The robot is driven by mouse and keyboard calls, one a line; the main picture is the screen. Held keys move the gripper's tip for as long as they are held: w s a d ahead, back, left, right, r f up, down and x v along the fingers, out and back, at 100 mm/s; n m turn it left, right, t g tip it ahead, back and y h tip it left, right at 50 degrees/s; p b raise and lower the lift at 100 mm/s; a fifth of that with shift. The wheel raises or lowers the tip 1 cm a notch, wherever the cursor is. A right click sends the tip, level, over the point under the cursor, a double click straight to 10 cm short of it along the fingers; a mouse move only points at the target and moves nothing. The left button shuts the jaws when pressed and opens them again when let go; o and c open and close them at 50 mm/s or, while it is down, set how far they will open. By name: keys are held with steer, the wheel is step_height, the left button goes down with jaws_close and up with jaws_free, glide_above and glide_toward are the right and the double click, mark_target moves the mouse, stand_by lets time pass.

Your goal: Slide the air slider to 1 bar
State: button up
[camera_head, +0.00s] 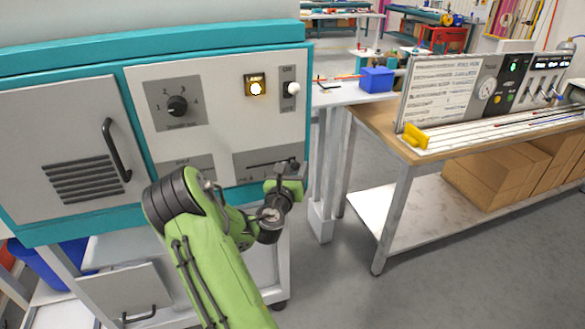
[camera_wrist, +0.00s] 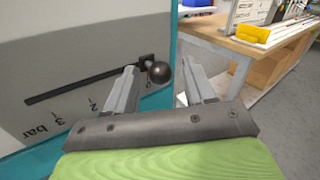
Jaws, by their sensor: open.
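The air slider is a dark slot (camera_wrist: 80,83) in the pale panel of the teal cabinet. In the wrist view its dark round knob (camera_wrist: 158,73) is at the slot's right end. The scale below reads "3 bar" at the left, then 2 further right; the marks nearer the knob are partly hidden by a finger. My gripper (camera_wrist: 161,69) is open, with the knob showing between its two fingers; I cannot tell whether either finger touches it. In the head view the slot (camera_head: 265,163) shows left of my gripper (camera_head: 290,176), which covers its right end.
Above the slider, the panel carries a rotary knob (camera_head: 177,106), a lit lamp (camera_head: 256,88) and a white-knobbed switch (camera_head: 293,88). A workbench (camera_head: 372,122) with a gauge panel (camera_head: 488,88) stands to the right. Floor between cabinet and bench is partly free.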

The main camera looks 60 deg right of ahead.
jaws_close()
steer(key=w+a, duration=0.2)
steer(key=shift+w+a, duration=0.4)
jaws_free()
